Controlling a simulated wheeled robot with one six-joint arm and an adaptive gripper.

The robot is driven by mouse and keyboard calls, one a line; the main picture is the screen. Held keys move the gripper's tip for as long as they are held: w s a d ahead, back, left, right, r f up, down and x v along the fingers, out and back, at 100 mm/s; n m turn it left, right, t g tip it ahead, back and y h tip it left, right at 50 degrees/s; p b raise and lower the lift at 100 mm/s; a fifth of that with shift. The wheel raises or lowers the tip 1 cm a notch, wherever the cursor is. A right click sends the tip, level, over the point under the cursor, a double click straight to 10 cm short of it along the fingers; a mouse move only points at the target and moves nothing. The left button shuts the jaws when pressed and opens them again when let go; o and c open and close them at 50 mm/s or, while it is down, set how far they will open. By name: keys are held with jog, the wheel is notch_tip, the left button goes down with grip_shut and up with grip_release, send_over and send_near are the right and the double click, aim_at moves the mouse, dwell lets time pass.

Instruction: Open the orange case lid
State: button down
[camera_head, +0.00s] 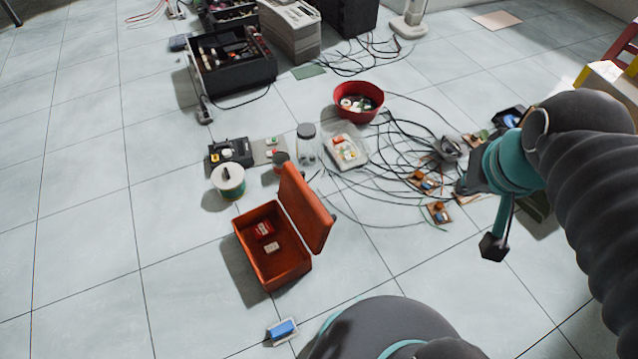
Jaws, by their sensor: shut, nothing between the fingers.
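The orange case (272,277) sits on the tiled floor near the middle of the view. Its lid (304,208) stands raised on the right side, leaning back a little, and the case's inside is in plain sight. A small red item (264,229) and a small pale item (271,246) lie inside. My gripper (466,187) is at the right, well apart from the case and lid. It is shut and empty, and partly hidden by its own body.
Tangled black cables and small circuit boards (438,212) lie between the case and my gripper. A spool (228,180), a jar (306,142) and a red bowl (358,101) stand behind the case. A blue item (283,329) lies in front. The floor at left is clear.

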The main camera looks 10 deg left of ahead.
aim_at(316, 198)
jog(key=w+a+f+m+g+y, duration=0.1)
jog(key=w+a+f+m+g, duration=0.1)
jog(key=w+a+f, duration=0.35)
jog(key=w+a+f+m+g+y+b, duration=0.1)
jog(key=w+a+f, duration=0.1)
jog(key=w, duration=0.7)
jog(key=w+a+f+m+g+y, duration=0.1)
jog(key=w+a+f+m+g, duration=0.2)
jog(key=w, duration=0.4)
jog(key=w+a+f+m+g, duration=0.1)
jog(key=w+a+f, duration=0.25)
jog(key=f, duration=0.55)
jog(key=w+a+f+m+g+y+b, duration=0.15)
jog(key=a+f, duration=0.25)
jog(key=f, duration=0.5)
jog(key=w+a+f+m+g+h, duration=0.1)
jog(key=w+a+f, duration=0.25)
jog(key=f, duration=0.55)
jog(key=shift+n+t, duration=0.25)
jog(key=s+a+f, duration=0.2)
jog(key=f, duration=0.1)
jog(key=s+a+f, duration=0.2)
jog(key=f, duration=0.1)
jog(key=s+a+f, duration=0.2)
jog(key=f, duration=0.1)
jog(key=shift+f, duration=0.1)
jog(key=shift+s+a, duration=0.4)
jog(key=shift+a, duration=0.1)
